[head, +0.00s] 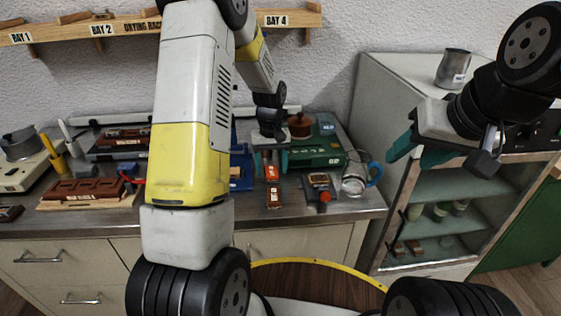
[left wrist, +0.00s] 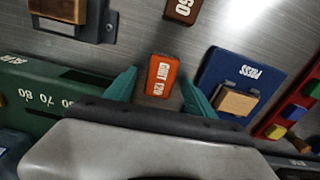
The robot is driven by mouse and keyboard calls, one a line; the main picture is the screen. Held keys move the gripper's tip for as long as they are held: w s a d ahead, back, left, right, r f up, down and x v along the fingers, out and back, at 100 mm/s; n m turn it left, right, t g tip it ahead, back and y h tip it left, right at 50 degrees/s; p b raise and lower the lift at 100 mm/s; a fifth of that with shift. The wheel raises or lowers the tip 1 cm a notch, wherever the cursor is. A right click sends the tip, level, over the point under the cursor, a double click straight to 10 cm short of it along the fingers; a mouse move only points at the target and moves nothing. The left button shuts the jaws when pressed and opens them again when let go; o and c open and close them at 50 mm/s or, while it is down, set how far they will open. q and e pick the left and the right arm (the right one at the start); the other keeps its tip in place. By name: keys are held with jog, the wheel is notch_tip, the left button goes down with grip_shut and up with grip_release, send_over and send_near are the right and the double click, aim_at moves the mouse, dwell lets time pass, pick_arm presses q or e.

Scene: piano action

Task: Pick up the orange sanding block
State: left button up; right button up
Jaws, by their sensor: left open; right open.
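The orange sanding block (left wrist: 162,76), marked "GRIT 120", lies on the metal bench. In the left wrist view it is between the two teal fingers of my left gripper (left wrist: 160,88), with a gap on each side. In the head view the block (head: 272,172) shows just below my left gripper (head: 271,162), which is open and points down. My right gripper (head: 420,152) is open and empty, raised in front of the cabinet at the right.
A dark brown block (left wrist: 183,8) marked "60" lies close by. A blue press plate (left wrist: 228,72) and a green machine (left wrist: 40,98) flank the orange block. A glass jug (head: 354,178) with a blue handle stands near the bench's right end. A metal mug (head: 453,68) stands on the cabinet.

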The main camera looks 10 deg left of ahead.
aim_at(271, 172)
pick_arm(q)
jog(key=shift+f, duration=0.15)
jog(key=shift+c, duration=0.2)
grip_shut()
jog(key=shift+r, duration=0.6)
jog(key=r, duration=0.1)
jog(key=s+r, duration=0.1)
jog(key=shift+d+r, duration=0.1)
jog(key=shift+r, duration=0.2)
jog(key=s, duration=0.5)
jog(key=s+d+r, duration=0.1)
jog(key=s, duration=0.4)
jog(key=s+d, duration=0.1)
jog(key=s, duration=0.4)
jog(key=shift+d+r, duration=0.15)
jog(key=shift+d, duration=0.05)
jog(key=shift+w, duration=0.1)
